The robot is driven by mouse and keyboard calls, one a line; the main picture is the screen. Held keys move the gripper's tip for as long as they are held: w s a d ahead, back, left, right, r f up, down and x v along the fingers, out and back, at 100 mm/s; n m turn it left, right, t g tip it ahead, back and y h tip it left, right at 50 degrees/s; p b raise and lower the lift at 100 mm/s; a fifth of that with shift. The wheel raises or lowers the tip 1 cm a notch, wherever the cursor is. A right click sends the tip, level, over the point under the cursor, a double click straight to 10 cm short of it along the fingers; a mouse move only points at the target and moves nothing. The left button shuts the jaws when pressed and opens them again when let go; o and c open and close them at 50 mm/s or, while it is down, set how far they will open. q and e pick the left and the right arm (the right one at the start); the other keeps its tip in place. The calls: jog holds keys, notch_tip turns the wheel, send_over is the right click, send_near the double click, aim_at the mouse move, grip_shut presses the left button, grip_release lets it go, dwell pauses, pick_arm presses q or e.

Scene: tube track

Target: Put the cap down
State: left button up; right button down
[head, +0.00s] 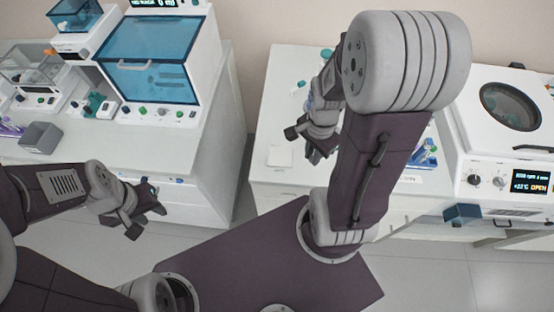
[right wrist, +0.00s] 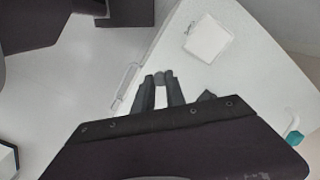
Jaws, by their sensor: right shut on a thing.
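My right gripper (head: 300,143) is over the right-hand white bench, left of a flat white square pad (head: 280,156) in the right wrist view. In that view the right gripper (right wrist: 160,80) is shut on a small grey thing (right wrist: 160,76) between its fingertips, which I take to be the cap. The fingers hide most of it. The white pad (right wrist: 208,39) lies bare, apart from the gripper. My left gripper (head: 147,212) is empty, its fingers apart, in front of the left bench.
The left bench (head: 200,150) carries a blue-windowed cabinet (head: 150,65) and a grey box (head: 40,138). A machine with a round lid (head: 510,105) stands right. A blue rack (head: 427,155) is partly behind my right arm. The bench around the pad is clear.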

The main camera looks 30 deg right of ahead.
jog(key=shift+w+f, duration=0.15)
jog(key=shift+w, duration=0.15)
jog(key=p, duration=0.1)
send_over(281, 156)
notch_tip(281, 156, down, 7)
jog(key=shift+w+r, duration=0.1)
jog(key=shift+f, duration=0.25)
jog(key=f, duration=0.3)
jog(key=shift+s, duration=0.25)
jog(key=shift+w+f, duration=0.25)
jog(key=shift+f, duration=0.1)
jog(key=shift+s+f, duration=0.1)
jog(key=shift+f, duration=0.1)
jog(key=c, duration=1.6)
grip_release()
jog(key=shift+o, duration=1.1)
jog(key=shift+r, duration=0.1)
